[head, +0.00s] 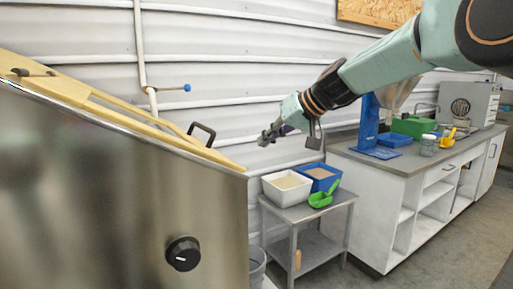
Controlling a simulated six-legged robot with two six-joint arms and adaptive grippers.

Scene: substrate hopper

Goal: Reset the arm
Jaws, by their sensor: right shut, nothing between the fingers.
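My right arm comes in from the upper right of the head view and reaches toward the middle. Its gripper (268,136) is shut and empty, held in the air in front of the corrugated wall. It is above and to the left of the small side table and touches nothing that I can see. My left gripper is not in view.
A steel hopper (120,190) with a yellow lid frame, black handle and black knob (183,254) fills the left. A side table (318,212) holds a white bin (287,188), a blue bin (333,178) and a green scoop (321,200). A workbench (385,168) stands right.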

